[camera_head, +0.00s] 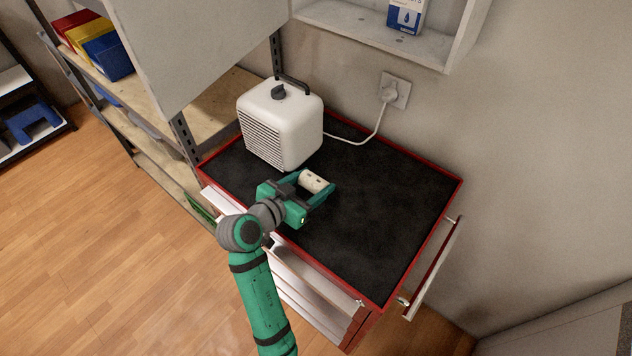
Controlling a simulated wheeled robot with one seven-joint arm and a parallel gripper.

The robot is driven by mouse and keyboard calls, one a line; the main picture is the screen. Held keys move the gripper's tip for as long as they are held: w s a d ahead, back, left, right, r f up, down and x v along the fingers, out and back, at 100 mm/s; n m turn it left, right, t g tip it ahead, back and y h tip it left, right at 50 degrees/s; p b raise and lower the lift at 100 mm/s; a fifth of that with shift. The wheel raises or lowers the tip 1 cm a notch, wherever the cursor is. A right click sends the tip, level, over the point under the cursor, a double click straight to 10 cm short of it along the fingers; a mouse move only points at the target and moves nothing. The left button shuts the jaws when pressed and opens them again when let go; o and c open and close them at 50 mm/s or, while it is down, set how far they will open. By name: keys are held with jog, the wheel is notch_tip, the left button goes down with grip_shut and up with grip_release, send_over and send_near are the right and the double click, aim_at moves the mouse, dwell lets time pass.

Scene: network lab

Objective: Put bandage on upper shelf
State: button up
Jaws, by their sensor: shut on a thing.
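The bandage (313,182) is a small off-white roll. My gripper (318,187) is shut on it, with one teal finger on each side. It is over the left part of the black top of the red tool cabinet (375,214); I cannot tell whether the roll touches that top. A white wall shelf unit (368,42) is at the top of the view. Its lower board shows, and the rest is cut off by the picture's edge.
A white heater-like box (281,122) stands just behind my gripper, its cord running to a wall socket (394,90). A blue-and-white box (405,15) stands on the wall shelf. A cabinet drawer (290,277) is open in front. The right of the cabinet top is clear.

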jog(key=shift+a+f, duration=0.1)
jog(key=o, duration=0.7)
jog(key=shift+o, duration=0.2)
